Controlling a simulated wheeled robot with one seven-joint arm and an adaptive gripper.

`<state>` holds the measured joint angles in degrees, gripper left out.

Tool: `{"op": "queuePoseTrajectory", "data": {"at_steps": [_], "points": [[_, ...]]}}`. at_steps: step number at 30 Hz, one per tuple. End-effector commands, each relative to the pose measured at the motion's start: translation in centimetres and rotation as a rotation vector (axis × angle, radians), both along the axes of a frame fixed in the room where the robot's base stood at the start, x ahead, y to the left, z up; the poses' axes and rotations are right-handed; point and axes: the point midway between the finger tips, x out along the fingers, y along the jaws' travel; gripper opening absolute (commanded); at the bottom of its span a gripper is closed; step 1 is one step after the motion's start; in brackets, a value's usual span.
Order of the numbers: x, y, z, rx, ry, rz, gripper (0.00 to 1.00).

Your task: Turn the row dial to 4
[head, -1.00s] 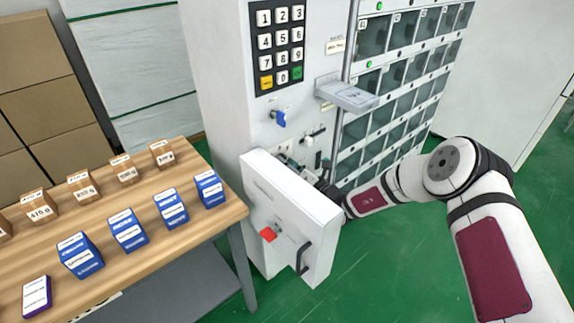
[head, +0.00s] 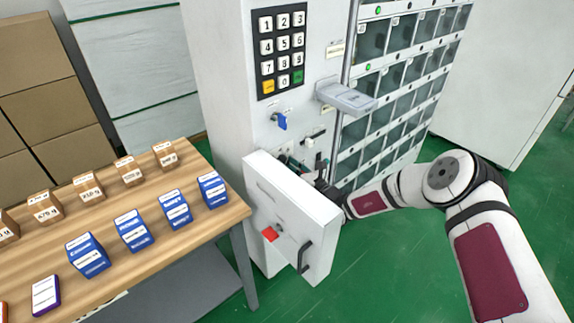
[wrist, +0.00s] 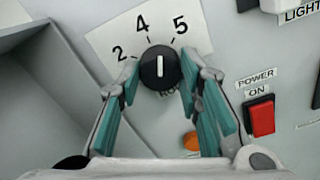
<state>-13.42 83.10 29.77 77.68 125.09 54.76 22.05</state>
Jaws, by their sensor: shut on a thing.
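The black row dial (wrist: 160,67) shows in the wrist view on a white plate, marked 2, 4 and 5, with its lower label partly hidden. Its white pointer line stands upright in the picture, between the 4 and 5 marks. My gripper (wrist: 161,76) is shut on the dial, with one teal-padded finger on each side. In the head view my gripper (head: 300,172) is mostly hidden behind the open panel door, and the dial cannot be made out.
A red power switch (wrist: 262,117) and an orange button (wrist: 192,141) lie close to my right finger. The open door (head: 285,213) stands in front of the machine. A keypad (head: 280,50) and blue key (head: 281,121) are above. A table (head: 190,240) with boxes stands left.

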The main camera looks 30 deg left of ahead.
Motion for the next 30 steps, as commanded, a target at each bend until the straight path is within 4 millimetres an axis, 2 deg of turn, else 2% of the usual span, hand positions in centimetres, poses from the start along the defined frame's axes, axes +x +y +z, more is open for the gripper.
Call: {"op": "queuePoseTrajectory", "data": {"at_steps": [15, 30], "points": [[0.09, -0.08, 0.1, -0.134, -0.322, -0.003, 0.04], [0.2, -0.07, 0.13, -0.161, -0.392, -0.004, 0.04]]}}
